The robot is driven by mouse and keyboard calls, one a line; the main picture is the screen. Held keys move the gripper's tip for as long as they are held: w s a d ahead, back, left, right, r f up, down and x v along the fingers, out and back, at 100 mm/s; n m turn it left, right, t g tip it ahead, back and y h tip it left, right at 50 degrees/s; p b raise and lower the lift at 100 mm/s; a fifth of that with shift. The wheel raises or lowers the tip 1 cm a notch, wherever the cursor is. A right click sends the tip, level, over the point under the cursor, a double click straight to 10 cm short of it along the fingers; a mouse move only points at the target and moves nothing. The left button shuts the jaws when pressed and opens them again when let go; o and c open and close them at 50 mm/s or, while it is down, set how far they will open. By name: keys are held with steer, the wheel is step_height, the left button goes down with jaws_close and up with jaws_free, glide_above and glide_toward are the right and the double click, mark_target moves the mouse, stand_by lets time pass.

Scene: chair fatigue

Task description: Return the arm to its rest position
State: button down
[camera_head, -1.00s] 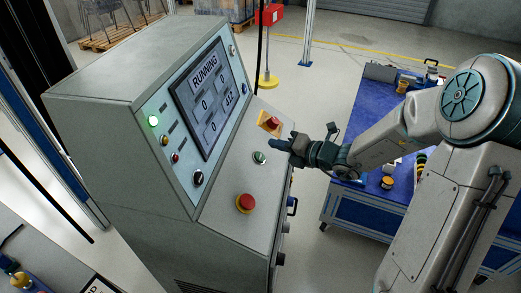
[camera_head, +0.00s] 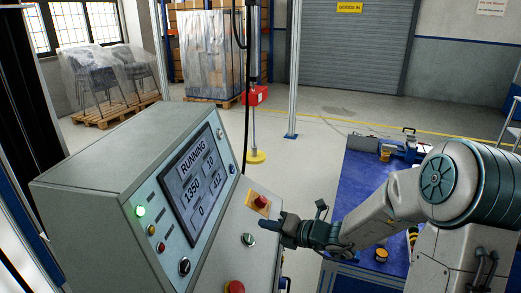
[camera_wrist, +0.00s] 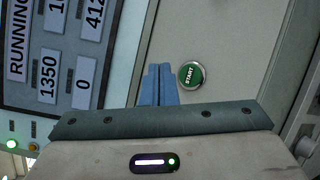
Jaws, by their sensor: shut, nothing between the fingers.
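My gripper (camera_head: 266,223) is shut and empty, its blue fingertips close together. In the head view it is in front of the sloped panel of the grey control console (camera_head: 92,160), just right of the green button (camera_head: 248,240). In the wrist view the blue fingers (camera_wrist: 158,84) point at the panel, beside the green START button (camera_wrist: 191,75). I cannot tell whether the fingertips touch the panel. My arm reaches in from the right, bent at the elbow. The console screen (camera_head: 195,178) reads RUNNING, with 1350, 10, 0 and 412. A green lamp (camera_head: 140,211) is lit.
A blue workbench (camera_head: 362,180) with tools stands behind and below my arm. Open floor lies between.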

steer(key=s+r+n+g+h, duration=0.2)
steer(key=s+n+g+h, duration=0.35)
steer(key=s+n, duration=1.2)
steer(key=s+d+r+n+h+p, duration=0.1)
steer(key=s+d+r+n+h, duration=0.1)
steer(key=d+n, duration=0.5)
steer(key=s+d+r+n+h, duration=0.3)
steer(key=d+n, duration=0.4)
steer(key=n, duration=0.5)
steer(key=shift+s+r+h+p, duration=0.15)
steer(key=shift+s+h+p, duration=0.2)
steer(key=shift+s+h, duration=0.55)
steer(key=shift+t, duration=0.25)
